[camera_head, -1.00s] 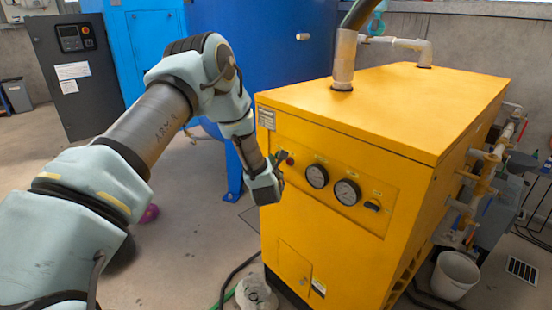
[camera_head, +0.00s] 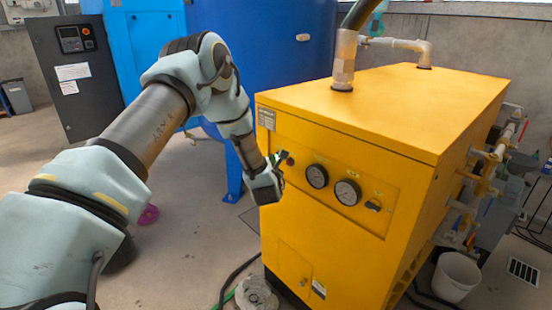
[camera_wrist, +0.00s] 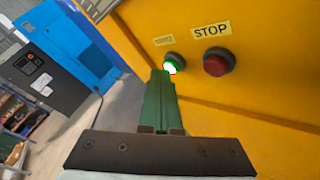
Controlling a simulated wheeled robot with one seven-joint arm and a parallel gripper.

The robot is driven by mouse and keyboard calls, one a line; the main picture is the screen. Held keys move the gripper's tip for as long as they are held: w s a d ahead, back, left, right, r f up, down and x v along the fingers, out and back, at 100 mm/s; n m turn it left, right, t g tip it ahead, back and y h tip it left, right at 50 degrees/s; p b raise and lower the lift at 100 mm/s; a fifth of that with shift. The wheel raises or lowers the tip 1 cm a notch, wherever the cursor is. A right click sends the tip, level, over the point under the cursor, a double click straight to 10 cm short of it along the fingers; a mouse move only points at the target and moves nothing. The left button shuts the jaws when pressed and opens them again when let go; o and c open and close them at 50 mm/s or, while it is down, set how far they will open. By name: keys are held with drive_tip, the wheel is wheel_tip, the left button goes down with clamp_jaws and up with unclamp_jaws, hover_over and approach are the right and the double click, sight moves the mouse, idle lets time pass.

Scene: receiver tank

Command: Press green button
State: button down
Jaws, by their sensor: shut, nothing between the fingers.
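The lit green button (camera_wrist: 172,61) is on the yellow machine's front panel in the wrist view. A red button (camera_wrist: 216,62) sits to its right under a STOP label (camera_wrist: 210,30). My gripper (camera_wrist: 160,72) is shut and empty, with its green fingertips overlapping the lower left edge of the green button. I cannot tell if they touch it. In the head view my gripper (camera_head: 281,157) is at the left part of the panel, by the red button (camera_head: 291,161).
The yellow machine (camera_head: 350,110) has two round gauges (camera_head: 317,176) right of the buttons. A blue tank (camera_head: 265,45) and a dark cabinet (camera_head: 75,75) stand behind. A white bucket (camera_head: 455,277) is on the floor at right.

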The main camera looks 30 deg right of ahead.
drive_tip(key=shift+s+a, duration=0.1)
drive_tip(key=shift+a, duration=0.5)
drive_tip(key=shift+a, duration=0.1)
drive_tip(key=shift+s+a+b, duration=0.2)
drive_tip(key=shift+s+a, duration=0.05)
drive_tip(key=shift+a, duration=0.95)
drive_tip(key=shift+s+a+b, duration=0.15)
drive_tip(key=shift+s+a, duration=0.1)
drive_tip(key=shift+a, duration=0.95)
